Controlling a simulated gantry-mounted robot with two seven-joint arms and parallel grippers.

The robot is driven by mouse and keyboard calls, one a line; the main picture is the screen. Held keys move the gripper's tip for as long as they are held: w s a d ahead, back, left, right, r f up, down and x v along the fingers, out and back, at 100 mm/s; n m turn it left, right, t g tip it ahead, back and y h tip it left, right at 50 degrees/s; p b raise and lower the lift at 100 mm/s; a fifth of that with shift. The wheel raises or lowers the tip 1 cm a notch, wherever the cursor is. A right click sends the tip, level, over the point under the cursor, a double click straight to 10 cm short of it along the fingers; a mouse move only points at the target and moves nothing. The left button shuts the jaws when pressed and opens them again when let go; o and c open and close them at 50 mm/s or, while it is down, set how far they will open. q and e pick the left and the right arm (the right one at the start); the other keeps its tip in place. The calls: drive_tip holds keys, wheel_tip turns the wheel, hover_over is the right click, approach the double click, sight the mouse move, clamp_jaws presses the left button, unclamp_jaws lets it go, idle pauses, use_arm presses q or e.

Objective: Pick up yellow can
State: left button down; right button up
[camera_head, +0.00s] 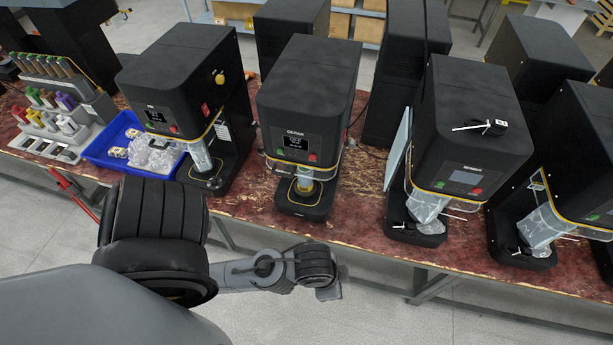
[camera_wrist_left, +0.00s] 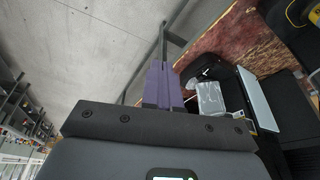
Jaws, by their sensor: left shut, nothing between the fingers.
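Small white and yellow can-like items (camera_head: 118,152) lie in the blue bin (camera_head: 97,152) at the left of the table in the head view. A small yellow-gold round piece (camera_head: 305,186) sits low in the middle seamer (camera_head: 308,95). I cannot tell which of these is the yellow can. My left gripper (camera_head: 332,288) is in front of the table's front edge, below the middle seamer in the picture and apart from it. In the left wrist view its purple fingers (camera_wrist_left: 163,84) are together and empty. My right gripper is not in view.
Several black seamers stand in a row on the dark red table (camera_head: 355,222). A clear guard (camera_head: 428,205) hangs on the seamer to the right, beside an upright pale panel (camera_head: 398,148). A grey rack (camera_head: 62,120) with coloured items stands at far left. The floor in front is clear.

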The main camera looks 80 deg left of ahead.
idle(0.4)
use_arm(q)
unclamp_jaws()
idle(0.4)
